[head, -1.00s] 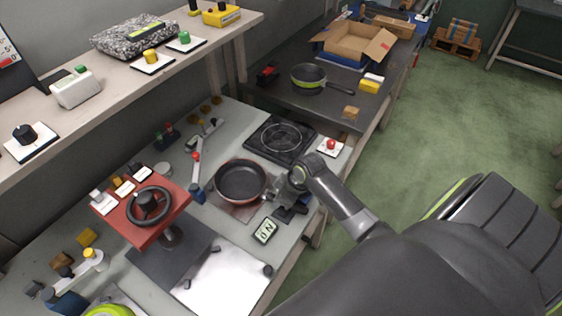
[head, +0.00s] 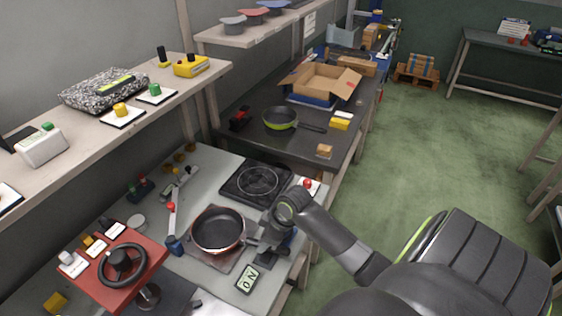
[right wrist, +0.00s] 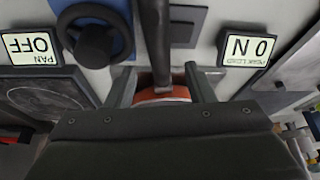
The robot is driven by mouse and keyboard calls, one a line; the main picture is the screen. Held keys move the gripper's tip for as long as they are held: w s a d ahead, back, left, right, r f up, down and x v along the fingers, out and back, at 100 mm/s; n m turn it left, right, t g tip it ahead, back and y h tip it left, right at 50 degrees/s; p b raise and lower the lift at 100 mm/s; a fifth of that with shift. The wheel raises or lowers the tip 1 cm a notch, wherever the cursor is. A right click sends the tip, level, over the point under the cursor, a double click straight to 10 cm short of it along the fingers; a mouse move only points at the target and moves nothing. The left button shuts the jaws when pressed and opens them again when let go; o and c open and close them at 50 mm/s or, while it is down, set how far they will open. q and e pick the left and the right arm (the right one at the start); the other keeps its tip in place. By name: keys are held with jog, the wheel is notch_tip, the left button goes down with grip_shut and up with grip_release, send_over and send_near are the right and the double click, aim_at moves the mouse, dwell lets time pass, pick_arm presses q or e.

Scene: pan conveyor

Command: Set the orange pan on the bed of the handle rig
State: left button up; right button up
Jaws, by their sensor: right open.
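The orange pan (head: 218,231), dark inside with an orange outer wall, sits level on a square brownish plate (head: 224,262) in the head view. This plate looks like the bed of the handle rig. The pan's dark handle points right, toward my right gripper (head: 259,241). In the right wrist view the handle (right wrist: 157,45) runs between the two spread fingers of my right gripper (right wrist: 160,88). A strip of the orange pan (right wrist: 162,95) shows just beyond the palm, which hides the rest. Finger contact cannot be told. My left gripper is out of view.
A red stand with a black wheel (head: 120,264) is at left. A green pan (head: 281,118) sits on the far dark table.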

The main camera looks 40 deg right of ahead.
jog(key=v, duration=1.3)
jog(key=shift+s+d, duration=0.1)
jog(key=s+a+f+m+h, duration=0.2)
jog(key=s+f+m, duration=0.15)
jog(key=s, duration=0.55)
jog(key=s+a+f+m+h, duration=0.25)
jog(key=s+f, duration=0.25)
jog(key=s, duration=0.4)
notch_tip(320, 180, down, 26)
jog(key=d+g+b, duration=0.2)
jog(key=s+a+f+y+b, duration=0.1)
jog(key=s+f, duration=1.4)
jog(key=f, duration=0.2)
jog(key=shift+f+m+g, duration=0.3)
jog(key=shift+f+g, duration=0.05)
jog(key=shift+g, duration=0.05)
